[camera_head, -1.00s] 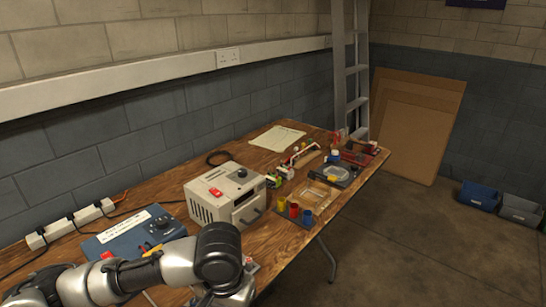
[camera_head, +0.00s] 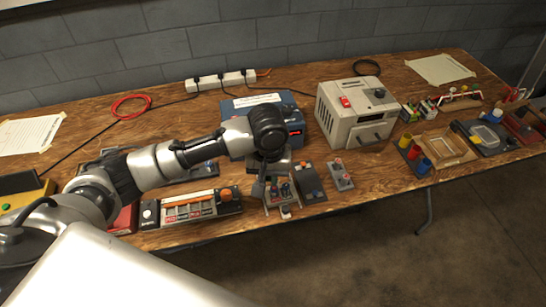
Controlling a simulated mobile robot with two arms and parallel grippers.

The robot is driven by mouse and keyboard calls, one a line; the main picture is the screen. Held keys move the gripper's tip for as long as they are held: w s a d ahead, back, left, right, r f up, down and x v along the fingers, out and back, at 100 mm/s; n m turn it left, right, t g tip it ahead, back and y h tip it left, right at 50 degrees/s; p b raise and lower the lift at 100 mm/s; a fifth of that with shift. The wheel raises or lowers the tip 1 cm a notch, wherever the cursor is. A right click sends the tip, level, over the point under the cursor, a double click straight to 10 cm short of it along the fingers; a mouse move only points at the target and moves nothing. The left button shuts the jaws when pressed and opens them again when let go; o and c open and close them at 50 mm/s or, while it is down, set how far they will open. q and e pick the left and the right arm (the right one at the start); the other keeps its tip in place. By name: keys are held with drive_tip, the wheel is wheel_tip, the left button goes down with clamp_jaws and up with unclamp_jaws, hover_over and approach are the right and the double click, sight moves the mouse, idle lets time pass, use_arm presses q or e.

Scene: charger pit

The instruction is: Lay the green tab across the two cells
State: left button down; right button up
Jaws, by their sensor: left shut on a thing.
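My left arm comes in from the left, and my left gripper (camera_head: 270,183) points down over a small grey holder (camera_head: 284,209) near the front edge of the bench. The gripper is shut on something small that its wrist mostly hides. I cannot make out the green tab itself. Small dark shapes with reddish tops stand in the holder under the fingers, perhaps the two cells, too small to tell. I cannot tell whether the gripper touches them. My right gripper is out of view.
A tray of slotted parts (camera_head: 192,208) lies left of the holder. A dark block (camera_head: 311,181) and a small grey unit (camera_head: 340,176) lie right of it. Behind stand a blue box (camera_head: 292,112) and a beige box (camera_head: 356,108).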

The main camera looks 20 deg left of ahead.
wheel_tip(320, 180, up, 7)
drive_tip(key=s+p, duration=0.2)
drive_tip(key=p, duration=0.3)
use_arm(q)
drive_tip(key=w+f+n, duration=0.1)
drive_tip(key=w, duration=0.1)
drive_tip(key=w+f+n, duration=0.1)
drive_tip(key=f, duration=0.1)
drive_tip(key=w+d+f+n+b, duration=0.1)
drive_tip(key=w+f, duration=0.1)
drive_tip(key=shift+w+f+n, duration=0.15)
drive_tip(key=shift+w+n, duration=0.2)
drive_tip(key=shift+n, duration=0.05)
wheel_tip(320, 180, down, 2)
drive_tip(key=b, duration=0.4)
drive_tip(key=shift+f, duration=0.75)
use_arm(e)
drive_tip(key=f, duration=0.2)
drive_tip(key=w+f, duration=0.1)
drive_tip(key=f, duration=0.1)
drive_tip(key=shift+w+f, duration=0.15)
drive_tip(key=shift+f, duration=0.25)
use_arm(q)
drive_tip(key=shift+p, duration=0.7)
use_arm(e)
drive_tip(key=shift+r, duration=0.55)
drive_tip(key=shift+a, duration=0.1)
